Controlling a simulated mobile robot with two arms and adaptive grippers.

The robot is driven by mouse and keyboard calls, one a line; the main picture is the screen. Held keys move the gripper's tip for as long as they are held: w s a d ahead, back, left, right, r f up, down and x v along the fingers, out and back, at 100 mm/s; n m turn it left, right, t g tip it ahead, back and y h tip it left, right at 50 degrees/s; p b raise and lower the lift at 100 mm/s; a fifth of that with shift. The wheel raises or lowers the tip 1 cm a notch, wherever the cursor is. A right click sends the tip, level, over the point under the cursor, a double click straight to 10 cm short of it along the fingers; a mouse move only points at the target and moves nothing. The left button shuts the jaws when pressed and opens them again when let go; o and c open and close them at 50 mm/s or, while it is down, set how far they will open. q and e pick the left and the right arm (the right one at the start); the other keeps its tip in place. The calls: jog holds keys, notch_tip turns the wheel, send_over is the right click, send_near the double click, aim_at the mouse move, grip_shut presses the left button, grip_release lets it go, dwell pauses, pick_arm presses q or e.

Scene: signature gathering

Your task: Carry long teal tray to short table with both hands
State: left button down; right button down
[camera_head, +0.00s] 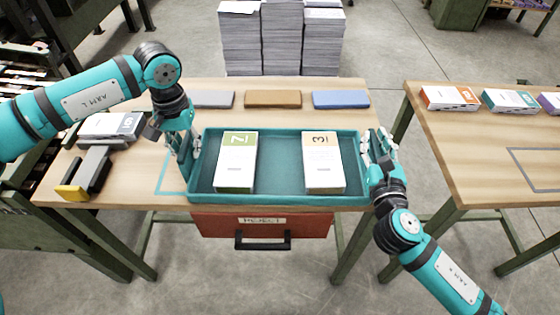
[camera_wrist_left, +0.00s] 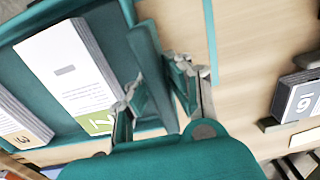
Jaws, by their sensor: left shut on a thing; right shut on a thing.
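The long teal tray (camera_head: 280,196) is over the middle of a wooden table (camera_head: 345,88), level, with its front wall near the front edge. I cannot tell whether it touches the top. It carries a green-marked paper stack "7" (camera_head: 236,165) and a tan-marked stack "3" (camera_head: 323,165), side by side. My left gripper (camera_head: 188,152) is shut on the tray's left end wall; the left wrist view shows its fingers (camera_wrist_left: 155,95) around that wall. My right gripper (camera_head: 374,152) is shut on the right end wall. A second wooden table (camera_head: 470,140) stands at the right.
A teal outline (camera_head: 165,178) shows left of the tray. Grey, brown (camera_head: 273,99) and blue (camera_head: 341,99) blocks lie behind it. Stack "9" (camera_head: 112,125) and a stapler-like tool (camera_head: 86,175) lie left. A red drawer (camera_head: 265,223) hangs below. The right table has a bare outlined area (camera_head: 535,168).

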pick_arm(q)
jog(key=shift+w+r, duration=0.1)
jog(key=shift+r, duration=0.1)
pick_arm(e)
jog(key=shift+r, duration=0.2)
